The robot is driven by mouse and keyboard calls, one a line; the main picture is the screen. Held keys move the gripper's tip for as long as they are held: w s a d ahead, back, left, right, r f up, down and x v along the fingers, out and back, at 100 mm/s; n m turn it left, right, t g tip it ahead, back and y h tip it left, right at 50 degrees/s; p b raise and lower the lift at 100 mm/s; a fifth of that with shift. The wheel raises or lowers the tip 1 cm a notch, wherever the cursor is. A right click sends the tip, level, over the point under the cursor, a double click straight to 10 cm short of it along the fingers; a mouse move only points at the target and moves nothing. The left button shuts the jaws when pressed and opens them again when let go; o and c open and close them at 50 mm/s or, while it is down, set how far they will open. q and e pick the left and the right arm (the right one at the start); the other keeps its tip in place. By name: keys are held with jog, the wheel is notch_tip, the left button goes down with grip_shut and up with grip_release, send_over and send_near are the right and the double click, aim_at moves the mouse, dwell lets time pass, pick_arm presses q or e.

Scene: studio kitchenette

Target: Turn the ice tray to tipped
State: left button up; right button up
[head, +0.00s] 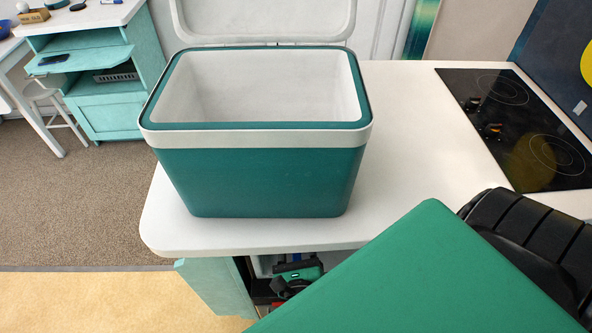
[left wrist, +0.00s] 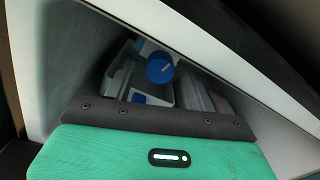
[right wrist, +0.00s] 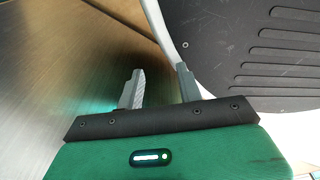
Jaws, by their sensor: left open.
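A blue round knob or cap (left wrist: 160,67) shows in the left wrist view, among pale grey and white box-like shapes in a dim, white-edged compartment. I cannot tell which shape, if any, is the ice tray. My left gripper (left wrist: 158,92) is open, facing into this compartment, with the blue piece just beyond its fingers. It seems to hold nothing. In the head view, a small green and black part in the opening under the counter looks like my left gripper. My right gripper (right wrist: 160,88) has its fingers apart with nothing between them.
A teal cooler (head: 260,180) with its lid raised stands empty on the white counter (head: 410,140). A black cooktop (head: 515,125) is at the right. Under the counter an open pale-green door (head: 215,290) hangs beside the opening. My green arm link covers the lower right.

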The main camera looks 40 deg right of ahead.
pick_arm(q)
jog(key=shift+x, duration=1.25)
jog(key=c, duration=1)
